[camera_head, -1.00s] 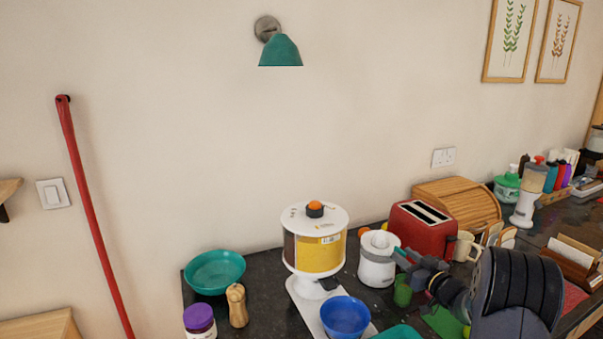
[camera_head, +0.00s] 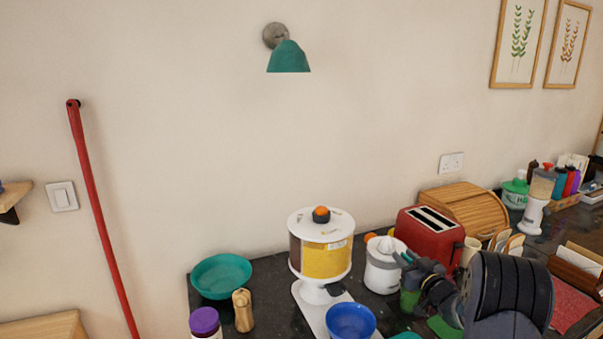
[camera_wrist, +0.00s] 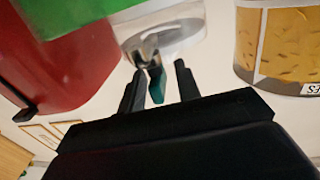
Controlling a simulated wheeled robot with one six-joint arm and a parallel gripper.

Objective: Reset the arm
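My gripper (camera_head: 408,260) is raised over the right part of the counter, in front of the white juicer (camera_head: 384,265) and the red toaster (camera_head: 430,238). In the wrist view my gripper (camera_wrist: 157,75) shows two dark fingers standing apart, with no object clearly held. A small teal shape (camera_wrist: 157,86) shows between them; I cannot tell what it is or how far off. The toaster (camera_wrist: 65,55) fills the left of the wrist view, and the yellow-filled dispenser (camera_wrist: 280,45) is at the right. My arm hides part of the counter.
The dark counter (camera_head: 270,275) is crowded. A teal bowl (camera_head: 221,276), a wooden shaker (camera_head: 243,310), a purple-lidded jar (camera_head: 205,322) and a blue bowl (camera_head: 351,321) stand left of my arm. A wooden bread box (camera_head: 463,208) is behind the toaster. The space above is free.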

